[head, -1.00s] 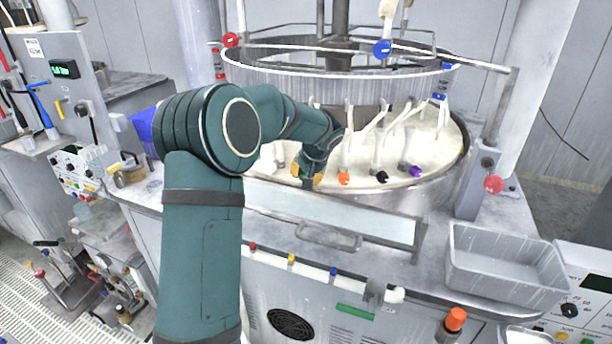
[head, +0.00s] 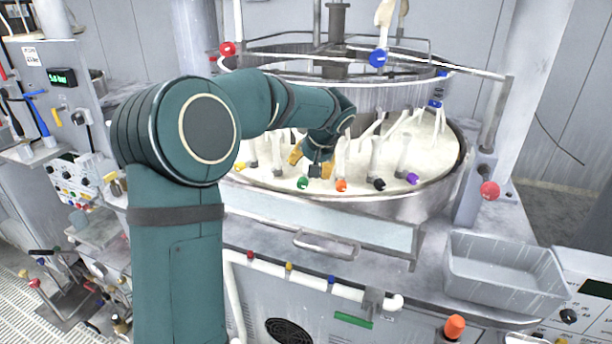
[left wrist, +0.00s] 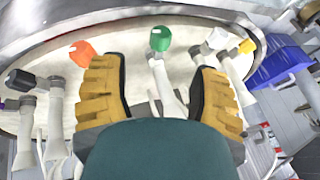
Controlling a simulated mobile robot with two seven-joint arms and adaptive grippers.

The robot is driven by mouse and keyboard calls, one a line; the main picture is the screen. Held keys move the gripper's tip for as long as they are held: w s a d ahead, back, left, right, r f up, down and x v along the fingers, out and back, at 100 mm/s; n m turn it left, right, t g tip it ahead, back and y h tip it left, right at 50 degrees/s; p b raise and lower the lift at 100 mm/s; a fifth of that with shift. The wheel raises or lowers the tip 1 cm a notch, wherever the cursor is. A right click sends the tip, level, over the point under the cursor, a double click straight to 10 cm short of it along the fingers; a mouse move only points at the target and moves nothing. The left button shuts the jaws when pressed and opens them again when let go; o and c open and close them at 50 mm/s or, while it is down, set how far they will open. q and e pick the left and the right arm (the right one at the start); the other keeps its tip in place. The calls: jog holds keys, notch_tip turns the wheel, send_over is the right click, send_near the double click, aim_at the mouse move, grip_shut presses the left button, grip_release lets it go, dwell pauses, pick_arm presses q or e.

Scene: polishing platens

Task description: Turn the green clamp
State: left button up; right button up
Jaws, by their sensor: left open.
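The green clamp (head: 303,182) sits low on the near side of the round white platen (head: 440,150), at the end of a white arm. In the left wrist view the green clamp (left wrist: 160,38) is ahead, in line with the gap between my fingers, and its white stem runs back between them. My left gripper (head: 312,165) has yellow pads and is open. It also shows in the left wrist view (left wrist: 155,98), with the pads on either side of the stem. I cannot tell whether either pad touches it. My right gripper is not in view.
An orange clamp (head: 341,185) is close on the right, then a black clamp (head: 379,184) and a purple clamp (head: 413,178). A white clamp (left wrist: 217,38) and a yellow one (left wrist: 246,46) lie on the other side. A grey tray (head: 505,270) stands at right.

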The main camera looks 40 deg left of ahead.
pick_arm(q)
jog(key=shift+v, duration=1.6)
